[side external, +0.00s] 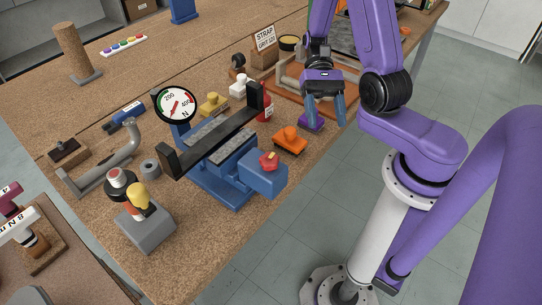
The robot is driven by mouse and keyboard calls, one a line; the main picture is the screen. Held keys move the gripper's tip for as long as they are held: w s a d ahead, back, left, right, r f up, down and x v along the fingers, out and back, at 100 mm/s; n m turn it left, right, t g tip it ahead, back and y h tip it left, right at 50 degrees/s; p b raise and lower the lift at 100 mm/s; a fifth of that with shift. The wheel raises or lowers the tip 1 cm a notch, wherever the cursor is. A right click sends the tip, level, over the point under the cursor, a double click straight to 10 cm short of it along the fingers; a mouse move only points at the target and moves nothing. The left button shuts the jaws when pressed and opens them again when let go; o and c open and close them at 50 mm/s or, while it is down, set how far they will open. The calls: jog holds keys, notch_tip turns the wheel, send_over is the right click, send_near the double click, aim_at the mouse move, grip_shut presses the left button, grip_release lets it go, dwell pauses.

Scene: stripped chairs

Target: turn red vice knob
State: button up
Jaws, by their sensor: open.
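The red vice knob (268,161) sits on the near right end of the blue vice (230,192) on the cork-topped workbench.
A round dial (175,104) stands behind the vice. An orange knob block (290,140) lies right of it. A grey block with a yellow knob (146,222) stands front left. A grey bent handle (108,170) lies at left. Bare bench shows in front of the vice.

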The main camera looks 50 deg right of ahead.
jog(key=m+t+y, duration=0.2)
jog(key=m+y, duration=0.1)
jog(key=m+t+y, duration=0.6)
jog(key=m+t, duration=0.3)
send_near(271, 158)
jog(key=a, duration=0.3)
jog(key=w+a, duration=0.1)
jog(key=a, duration=0.5)
jog(key=shift+w+a+f, duration=0.15)
jog(key=shift+w+a, duration=0.2)
jog(key=shift+a, duration=0.05)
jog(key=shift+c, duration=0.3)
jog(key=c, duration=0.9)
